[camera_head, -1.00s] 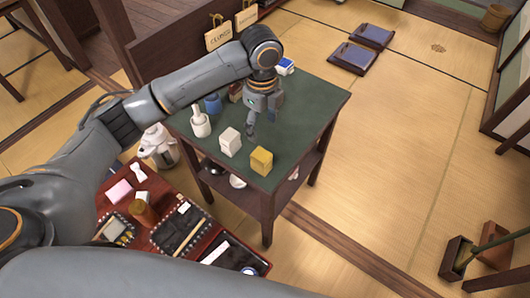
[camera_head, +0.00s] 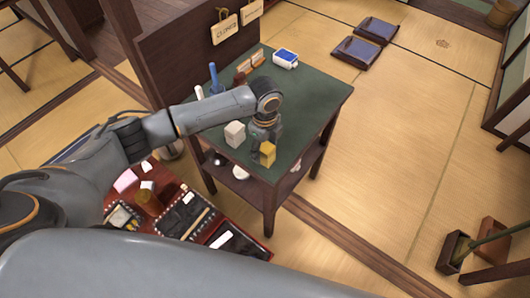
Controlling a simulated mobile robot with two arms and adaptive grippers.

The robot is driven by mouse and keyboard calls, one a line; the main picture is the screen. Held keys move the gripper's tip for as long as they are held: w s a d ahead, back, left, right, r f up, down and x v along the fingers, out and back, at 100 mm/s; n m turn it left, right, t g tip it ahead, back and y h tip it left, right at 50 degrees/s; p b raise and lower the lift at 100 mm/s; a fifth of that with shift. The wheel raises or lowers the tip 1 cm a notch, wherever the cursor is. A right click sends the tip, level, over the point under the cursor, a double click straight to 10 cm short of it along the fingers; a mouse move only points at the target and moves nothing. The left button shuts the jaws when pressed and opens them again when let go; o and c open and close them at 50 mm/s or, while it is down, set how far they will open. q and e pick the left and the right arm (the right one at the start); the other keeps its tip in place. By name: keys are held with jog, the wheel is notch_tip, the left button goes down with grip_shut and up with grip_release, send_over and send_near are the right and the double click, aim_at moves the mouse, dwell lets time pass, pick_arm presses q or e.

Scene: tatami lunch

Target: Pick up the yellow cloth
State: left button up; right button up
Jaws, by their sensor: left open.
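The yellow cloth (camera_head: 268,154) is a small block-shaped folded piece near the front edge of the green-topped table (camera_head: 308,107). My left gripper (camera_head: 262,138) points down right beside the cloth, on its far left side, and overlaps its upper edge in the picture. The jaws are open; whether a fingertip touches the cloth cannot be told. A white folded cloth (camera_head: 235,133) stands just left of the gripper. My right gripper is not in view.
A blue and white box (camera_head: 286,58), small brown holders (camera_head: 250,62) and a blue bottle (camera_head: 214,76) stand at the table's back. The table's right side is clear.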

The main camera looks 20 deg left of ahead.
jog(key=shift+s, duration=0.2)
pick_arm(q)
jog(key=c, duration=1.2)
jog(key=shift+c, duration=0.2)
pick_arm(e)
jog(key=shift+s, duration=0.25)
pick_arm(q)
jog(key=shift+r, duration=0.1)
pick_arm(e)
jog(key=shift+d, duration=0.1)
pick_arm(q)
jog(key=shift+w+r, duration=0.1)
jog(key=shift+r, duration=0.4)
jog(key=s+d+r+b, duration=0.1)
jog(key=s+d+r, duration=0.2)
jog(key=s+r, duration=0.9)
jog(key=shift+s+d+b, duration=0.15)
jog(key=shift+s+b, duration=0.2)
jog(key=shift+s, duration=0.55)
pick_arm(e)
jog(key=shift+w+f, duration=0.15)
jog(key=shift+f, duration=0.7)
